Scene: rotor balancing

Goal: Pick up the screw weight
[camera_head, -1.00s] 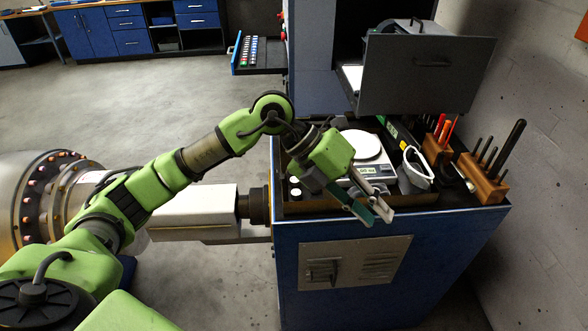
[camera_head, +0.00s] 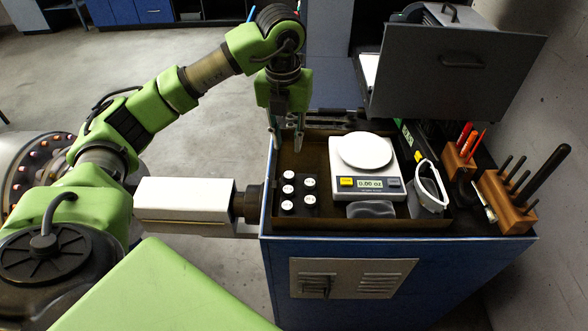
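Several small dark screw weights (camera_head: 288,188) with white round tops stand in two columns at the left end of a shallow brown tray (camera_head: 445,222) on the blue cabinet. Which one the task means cannot be told. My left gripper (camera_head: 286,145) points down over the tray's back left corner, behind the weights in the picture. Its two fingers are apart with nothing visible between them. My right gripper is not in view.
A white scale (camera_head: 366,180) reading 0.00 oz stands right of the weights. Safety glasses (camera_head: 430,188) lie beside it. Wooden tool blocks (camera_head: 507,203) stand at right. A grey panel (camera_head: 452,72) rises behind. The tray behind the weights looks clear.

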